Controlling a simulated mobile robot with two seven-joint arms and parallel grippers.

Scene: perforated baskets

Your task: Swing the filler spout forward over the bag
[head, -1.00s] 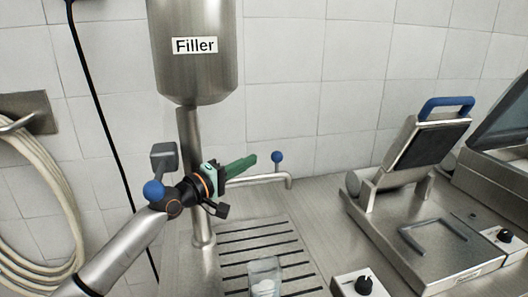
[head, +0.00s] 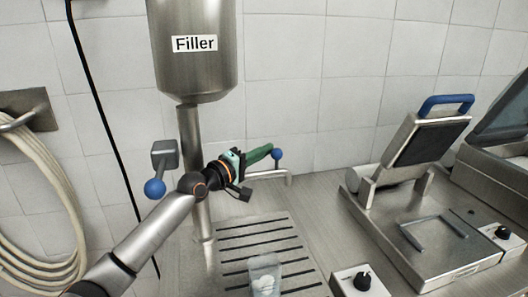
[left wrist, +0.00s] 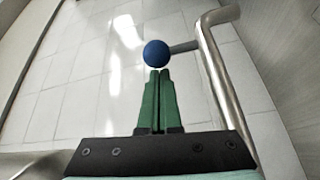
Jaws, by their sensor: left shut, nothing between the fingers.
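The filler spout (head: 289,180) is a thin steel pipe ending in a downward bend, right of the filler's post. A blue ball knob (head: 277,154) stands on it. My left gripper (head: 269,148) has green fingers, shut and empty, with the tips just beside the knob. In the left wrist view the tips (left wrist: 159,73) point at the knob (left wrist: 156,53) and look very near it; I cannot tell if they touch. The spout pipe (left wrist: 222,80) runs along their right. The clear bag (head: 265,268), with whitish contents, stands on the slatted drain plate, in front of the spout's end.
The steel filler tank (head: 195,65) hangs above my left arm. A lever with another blue knob (head: 154,188) is left of the post. A sealing machine (head: 420,235) with a raised lid stands right. A hose (head: 45,200) hangs at far left. The counter behind the drain plate is clear.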

